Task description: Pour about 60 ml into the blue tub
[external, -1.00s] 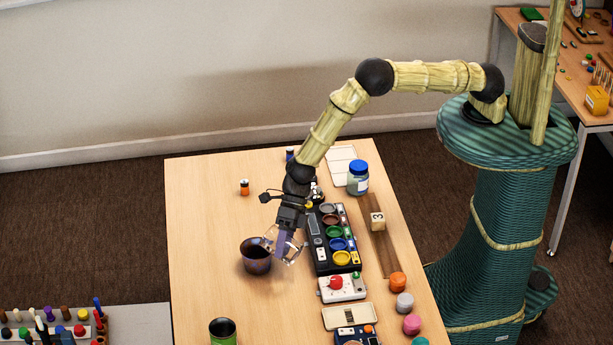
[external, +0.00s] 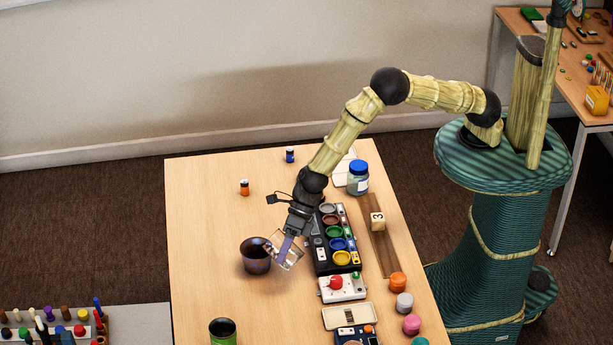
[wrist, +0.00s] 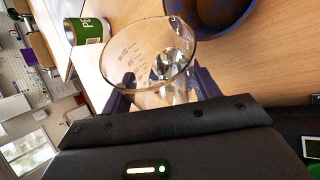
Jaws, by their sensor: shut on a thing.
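A clear graduated beaker (external: 291,259) is tilted in my gripper (external: 284,246). In the wrist view the beaker (wrist: 125,62) sits between the two purple fingers of my gripper (wrist: 162,88), which are shut on it. Something clear and shiny shows inside the beaker; its level cannot be read. A dark blue and brown tub (external: 256,261) stands upright on the table just left of the beaker. Its blue rim shows at the top right of the wrist view (wrist: 243,18). The beaker's rim is close to the tub's right edge. I see no stream of liquid.
A green can (external: 222,333) stands at the front of the table (external: 205,220). A black tray of coloured cups (external: 333,262), a white box with a red knob (external: 342,289) and a blue-lidded jar (external: 358,180) are to the right. The table left of the tub is clear.

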